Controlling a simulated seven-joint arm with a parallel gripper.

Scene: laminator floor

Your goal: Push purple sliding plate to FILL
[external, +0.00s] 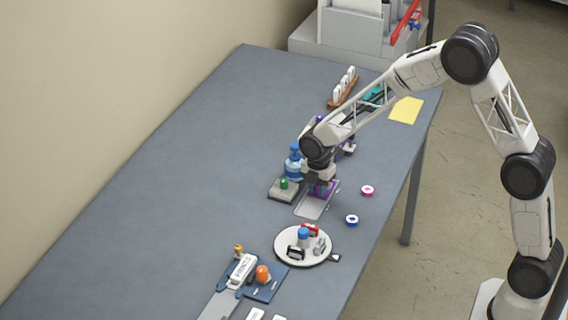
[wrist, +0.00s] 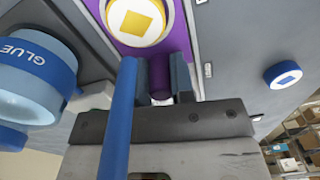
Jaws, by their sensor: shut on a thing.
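The purple sliding plate (external: 324,188) sits on a grey metal track (external: 312,208) near the middle of the table, partly hidden by my gripper (external: 318,181). In the wrist view the plate (wrist: 183,38) carries an upright purple post (wrist: 161,85). My gripper (wrist: 156,80) has its two fingers closed around this post. A white round piece with a yellow square (wrist: 137,18) rests on the plate beyond the fingers. I cannot read a FILL mark in either view.
A blue glue bottle (external: 293,163), also in the wrist view (wrist: 38,75), stands close to the left of my gripper. A grey block with a green knob (external: 284,188) is beside the track. A round white turntable (external: 296,257) lies nearer the front. Small rolls (external: 367,190) lie right.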

